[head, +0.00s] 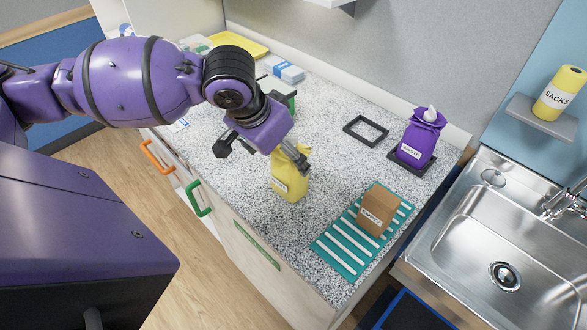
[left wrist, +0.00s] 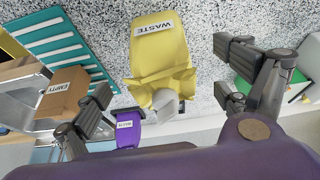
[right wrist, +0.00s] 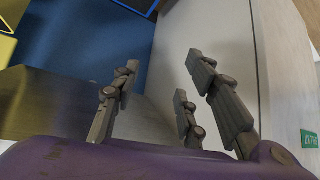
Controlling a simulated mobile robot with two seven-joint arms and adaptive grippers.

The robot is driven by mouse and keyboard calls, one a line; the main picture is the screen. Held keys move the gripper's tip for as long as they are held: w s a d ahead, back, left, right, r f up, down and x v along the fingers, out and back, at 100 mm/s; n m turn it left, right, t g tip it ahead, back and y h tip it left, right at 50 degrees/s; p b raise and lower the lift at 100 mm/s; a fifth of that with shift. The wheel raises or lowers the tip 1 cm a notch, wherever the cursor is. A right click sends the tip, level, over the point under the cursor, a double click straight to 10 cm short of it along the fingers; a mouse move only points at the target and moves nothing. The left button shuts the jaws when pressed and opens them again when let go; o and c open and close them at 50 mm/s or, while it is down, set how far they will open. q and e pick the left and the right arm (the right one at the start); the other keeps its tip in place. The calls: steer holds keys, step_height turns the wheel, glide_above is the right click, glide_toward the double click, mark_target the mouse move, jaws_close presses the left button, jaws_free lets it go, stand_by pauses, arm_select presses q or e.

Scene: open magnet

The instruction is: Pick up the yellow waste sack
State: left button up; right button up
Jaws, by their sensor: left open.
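The yellow waste sack (head: 288,180) stands on the speckled counter with its tied neck up, partly hidden by my left gripper in the head view. In the left wrist view the sack (left wrist: 160,55) shows its WASTE label and lies between and beyond the spread fingers. My left gripper (head: 266,158) is open and empty, just above and beside the sack's neck. It also shows in the left wrist view (left wrist: 170,95). My right gripper (right wrist: 160,95) shows only in the right wrist view, with its fingers apart and nothing between them, facing a pale panel.
A teal striped mat (head: 340,243) with a brown EMPTY box (head: 378,210) lies to the right of the sack. A purple waste sack (head: 420,140) stands on a dark tray near an empty black frame (head: 366,130). The sink (head: 500,230) is at right. Counter between is clear.

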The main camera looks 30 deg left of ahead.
mark_target(286, 180)
arm_select(q)
steer(key=x, duration=0.5)
steer(key=shift+w+f, duration=0.15)
steer(key=shift+f, duration=0.05)
steer(key=shift+w+f, duration=0.1)
steer(key=shift+f, duration=0.2)
arm_select(e)
steer(key=shift+w+d, duration=0.15)
steer(key=shift+w, duration=0.5)
arm_select(q)
steer(key=c, duration=1.5)
arm_select(e)
steer(key=shift+s+f, duration=0.15)
steer(key=shift+s, duration=0.35)
